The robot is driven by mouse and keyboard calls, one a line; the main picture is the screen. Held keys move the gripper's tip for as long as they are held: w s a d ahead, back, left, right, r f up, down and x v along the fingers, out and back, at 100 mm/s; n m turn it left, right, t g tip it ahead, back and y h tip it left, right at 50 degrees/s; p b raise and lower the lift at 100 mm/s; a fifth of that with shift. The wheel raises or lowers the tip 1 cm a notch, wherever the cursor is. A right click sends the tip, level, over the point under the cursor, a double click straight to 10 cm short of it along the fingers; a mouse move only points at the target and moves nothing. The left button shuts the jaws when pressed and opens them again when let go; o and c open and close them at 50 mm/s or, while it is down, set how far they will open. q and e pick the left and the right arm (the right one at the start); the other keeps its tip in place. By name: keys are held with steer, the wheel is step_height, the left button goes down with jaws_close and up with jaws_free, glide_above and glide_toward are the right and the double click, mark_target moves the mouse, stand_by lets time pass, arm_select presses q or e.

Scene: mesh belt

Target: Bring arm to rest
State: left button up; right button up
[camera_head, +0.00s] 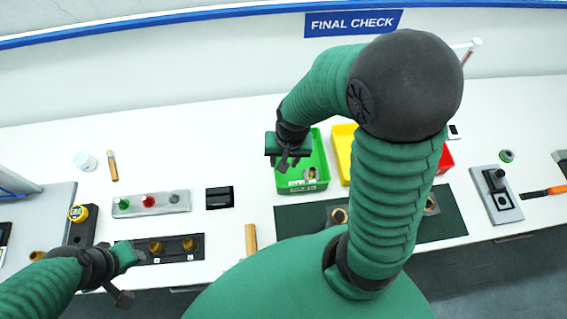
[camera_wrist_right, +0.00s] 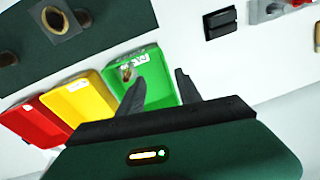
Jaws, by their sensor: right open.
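My right arm rises in front of me and bends over to the left in the head view. Its gripper (camera_head: 285,164) hangs by the left edge of the green bin (camera_head: 290,190). In the right wrist view the fingers of this gripper (camera_wrist_right: 160,80) are spread with nothing between them, and the green bin (camera_wrist_right: 155,72) shows behind them. A small brownish part (camera_head: 311,173) lies in the green bin. My left gripper (camera_head: 124,297) is low at the left, near a dark block with brass parts (camera_head: 170,249); its jaw opening is unclear.
A yellow bin (camera_head: 342,140) and a mostly hidden red bin (camera_head: 445,157) stand right of the green one. A dark green mat (camera_head: 450,221) lies in front. A grey strip with buttons (camera_head: 130,207), a black box (camera_head: 219,197) and a grey fixture (camera_head: 497,205) stand on the white table.

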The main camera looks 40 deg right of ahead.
steer(key=s+a+r+n+t, duration=0.1)
steer(key=s+a+r+n, duration=0.2)
steer(key=a+n, duration=0.3)
step_height(320, 180, down, 14)
steer(key=n+b, duration=0.1)
steer(key=b, duration=1.3)
steer(key=shift+w+d, duration=0.3)
